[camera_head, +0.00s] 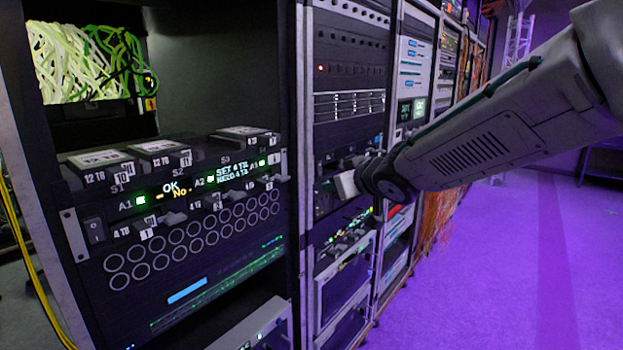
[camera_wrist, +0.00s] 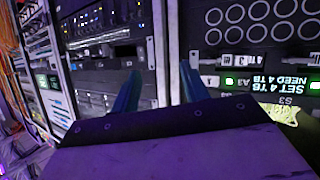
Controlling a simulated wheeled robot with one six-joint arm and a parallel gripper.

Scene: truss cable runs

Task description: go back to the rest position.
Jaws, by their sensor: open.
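My arm (camera_head: 490,130) reaches in from the right in the head view, with its end in front of the rack column beside the drive unit. My gripper (camera_wrist: 159,72) shows two separate fingers in the wrist view, open with nothing between them. In the head view the fingers are hard to make out at the arm's end. The wrist view is tilted, and a pale rack post shows between and beyond the fingers.
A drive unit (camera_head: 180,215) with labelled bays, "12 TB" drives on top and lit green displays sits in the left rack. Green and white cables (camera_head: 90,62) hang above it. More racks (camera_head: 412,75) recede right, with orange cables (camera_head: 436,215). The purple-lit floor (camera_head: 500,270) is open at right.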

